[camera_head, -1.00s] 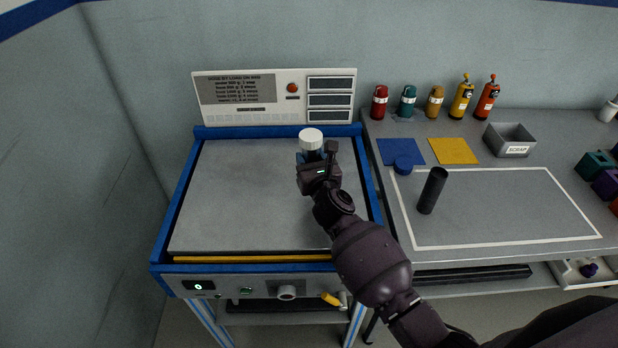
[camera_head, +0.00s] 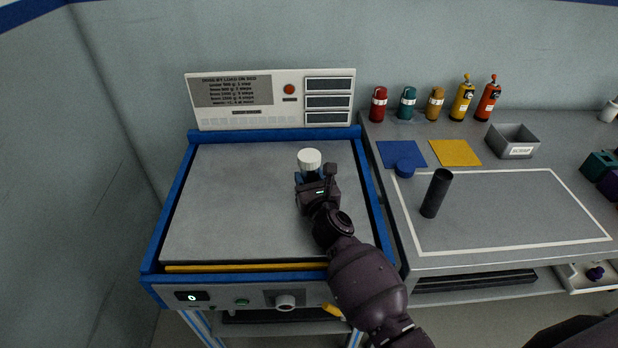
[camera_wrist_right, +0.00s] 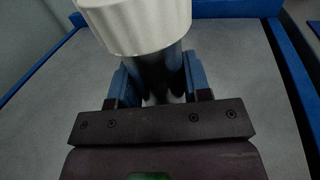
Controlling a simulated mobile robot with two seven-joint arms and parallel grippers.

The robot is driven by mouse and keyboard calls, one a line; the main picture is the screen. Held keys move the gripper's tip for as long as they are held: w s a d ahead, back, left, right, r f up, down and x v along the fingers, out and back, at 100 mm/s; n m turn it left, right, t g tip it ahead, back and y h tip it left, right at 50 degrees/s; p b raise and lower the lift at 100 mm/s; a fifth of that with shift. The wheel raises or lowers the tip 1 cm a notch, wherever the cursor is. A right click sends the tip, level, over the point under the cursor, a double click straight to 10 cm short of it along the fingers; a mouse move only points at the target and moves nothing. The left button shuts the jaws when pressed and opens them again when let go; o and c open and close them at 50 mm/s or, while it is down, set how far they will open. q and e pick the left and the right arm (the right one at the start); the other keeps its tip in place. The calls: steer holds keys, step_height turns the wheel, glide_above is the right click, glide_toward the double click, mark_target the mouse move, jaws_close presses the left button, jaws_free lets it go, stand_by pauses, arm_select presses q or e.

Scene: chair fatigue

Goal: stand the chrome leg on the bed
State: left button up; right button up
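The chrome leg, a shiny tube with a white ribbed cap (camera_head: 309,160), is in my right gripper (camera_head: 311,177) over the right half of the grey bed (camera_head: 225,200). In the right wrist view the white cap (camera_wrist_right: 138,22) is at the top, and the chrome shaft (camera_wrist_right: 155,80) runs down between the blue finger pads, which close on it from both sides. The leg's lower end is hidden by my gripper, so I cannot tell whether it touches the bed. My left gripper is not in view.
A black cylinder (camera_head: 436,193) stands on the white-outlined bench area to the right. A scrap bin (camera_head: 513,141) and several bottles stand behind. The bed's left half is clear.

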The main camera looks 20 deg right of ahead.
steer(key=o, duration=0.4)
steer(key=shift+r, duration=0.2)
steer(key=s+p, duration=0.1)
steer(key=s, duration=1.1)
steer(key=shift+a+p, duration=0.15)
steer(key=shift+p, duration=0.15)
